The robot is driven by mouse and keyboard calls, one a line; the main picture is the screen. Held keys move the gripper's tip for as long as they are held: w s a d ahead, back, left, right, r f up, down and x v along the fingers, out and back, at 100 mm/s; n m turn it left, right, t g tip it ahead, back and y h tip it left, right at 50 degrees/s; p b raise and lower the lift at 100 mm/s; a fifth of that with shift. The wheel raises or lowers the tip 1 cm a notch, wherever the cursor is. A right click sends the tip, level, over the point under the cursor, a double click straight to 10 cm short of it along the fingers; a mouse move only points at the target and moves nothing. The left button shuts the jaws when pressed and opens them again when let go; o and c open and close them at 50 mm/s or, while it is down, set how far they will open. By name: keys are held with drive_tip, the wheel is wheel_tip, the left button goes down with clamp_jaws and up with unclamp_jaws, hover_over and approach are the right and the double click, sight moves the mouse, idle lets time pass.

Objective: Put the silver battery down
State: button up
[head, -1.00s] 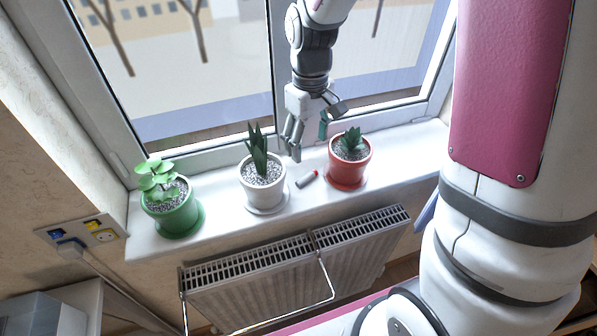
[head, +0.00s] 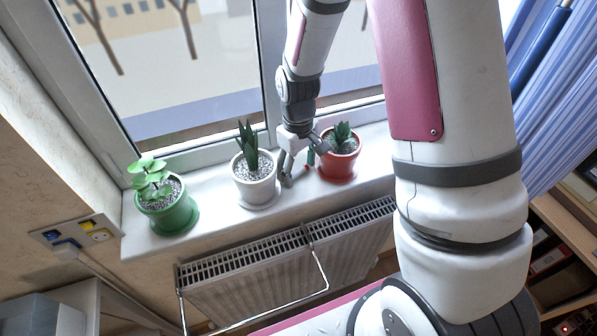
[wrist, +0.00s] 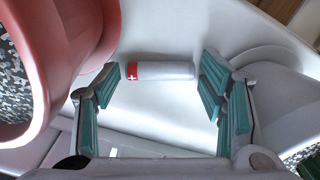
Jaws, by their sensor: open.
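The silver battery (wrist: 165,71) lies on its side on the white windowsill. It has a red end with a white cross. In the wrist view it lies lengthwise across the gap between the fingertips, apart from both. My gripper (head: 298,168) is open, low over the sill between the white pot and the red pot. Its teal finger pads show in the wrist view (wrist: 161,84), one on each side of the battery. In the head view the fingers largely hide the battery.
The red pot (head: 337,169) stands close on the right of my gripper, and the white pot (head: 255,191) close on its left. A green pot (head: 170,217) stands farther left. The window is behind the sill (head: 215,213); a radiator (head: 250,264) is below.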

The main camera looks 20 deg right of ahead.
sight(299, 172)
drive_tip(key=shift+c, duration=0.3)
drive_tip(key=c, duration=0.9)
drive_tip(key=shift+r, duration=0.1)
drive_tip(key=shift+r, duration=0.8)
drive_tip(key=shift+s+r, duration=0.15)
drive_tip(key=shift+r, duration=0.35)
drive_tip(key=shift+s+r, duration=0.15)
drive_tip(key=shift+r, duration=0.35)
drive_tip(key=s+a+p, duration=0.1)
drive_tip(key=s, duration=0.4)
drive_tip(key=s+a+r+p, duration=0.1)
drive_tip(key=s, duration=0.4)
drive_tip(key=s+a+p, duration=0.1)
drive_tip(key=s, duration=0.4)
drive_tip(key=shift+s+r, duration=0.1)
drive_tip(key=shift+r, duration=0.1)
